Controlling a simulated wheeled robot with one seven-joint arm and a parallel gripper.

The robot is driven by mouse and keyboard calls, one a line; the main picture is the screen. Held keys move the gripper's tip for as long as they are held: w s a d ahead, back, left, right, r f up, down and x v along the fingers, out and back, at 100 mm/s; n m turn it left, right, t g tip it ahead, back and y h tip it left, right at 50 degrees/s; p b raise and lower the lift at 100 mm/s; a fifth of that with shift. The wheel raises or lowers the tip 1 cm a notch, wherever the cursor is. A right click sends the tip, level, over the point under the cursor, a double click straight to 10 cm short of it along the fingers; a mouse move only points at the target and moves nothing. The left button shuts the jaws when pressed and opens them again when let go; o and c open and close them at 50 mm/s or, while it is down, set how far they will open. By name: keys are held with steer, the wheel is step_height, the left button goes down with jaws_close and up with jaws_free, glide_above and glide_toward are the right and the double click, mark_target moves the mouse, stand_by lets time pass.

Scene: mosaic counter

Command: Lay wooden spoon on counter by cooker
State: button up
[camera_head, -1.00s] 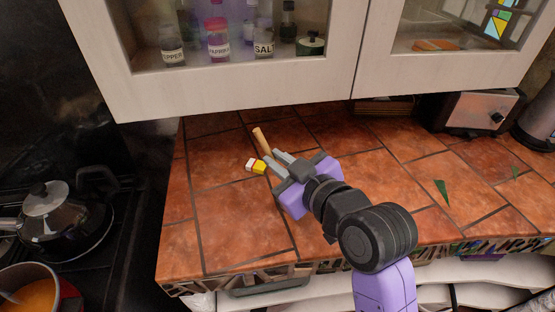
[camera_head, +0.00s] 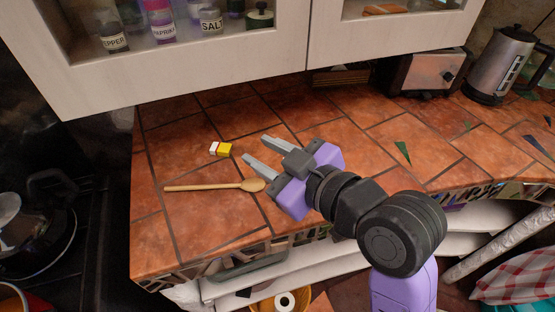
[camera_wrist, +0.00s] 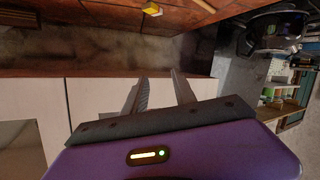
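The wooden spoon (camera_head: 210,187) lies flat on the tiled counter (camera_head: 190,225), near the end by the cooker. Its handle points left toward the cooker (camera_head: 75,240) and its bowl is at the right. My gripper (camera_head: 256,152) is open and empty, to the right of the spoon and apart from it. In the wrist view my gripper (camera_wrist: 160,88) also shows two spread fingers with nothing between them.
A small yellow and white box (camera_head: 221,149) lies behind the spoon. A toaster (camera_head: 428,72) and a kettle (camera_head: 500,65) stand at the back right. Wall cabinets (camera_head: 190,60) overhang the counter's back. The counter's front left is clear.

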steer(key=shift+v, duration=2.05)
steer(key=s+d+f+m+t+h, duration=0.3)
steer(key=s+d+f+m+h, duration=0.45)
steer(key=f, duration=0.75)
steer(key=s+d+m+h, duration=0.1)
steer(key=s+d, duration=0.4)
steer(key=s, duration=0.6)
steer(key=s+d+m, duration=0.2)
steer(key=s+d, duration=0.2)
steer(key=s, duration=0.7)
steer(key=shift+s+d+f+h, duration=0.3)
steer(key=shift+d+f+h, duration=0.05)
steer(key=shift+d+f, duration=0.05)
